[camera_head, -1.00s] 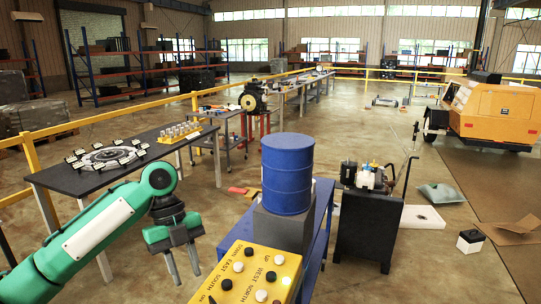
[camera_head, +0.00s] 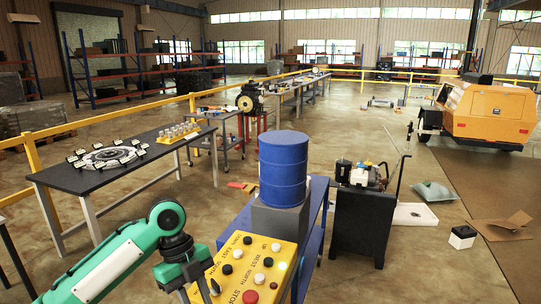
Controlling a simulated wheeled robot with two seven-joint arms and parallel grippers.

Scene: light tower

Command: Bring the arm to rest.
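My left arm (camera_head: 110,265) is green and comes in from the lower left. Its gripper (camera_head: 196,297) points down beside the left edge of the yellow control box, with its two fingers apart and nothing seen between them. The fingertips are close to the bottom edge of the picture, and one overlaps the box's left side in the view. I cannot tell whether it touches the box. The yellow control box (camera_head: 244,262) has several black, white and red buttons and a larger red STOP button (camera_head: 250,297). My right gripper is not in view.
A dark table (camera_head: 65,178) holds a ring fixture at left. An orange light tower trailer (camera_head: 490,112) stands at right on open floor.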

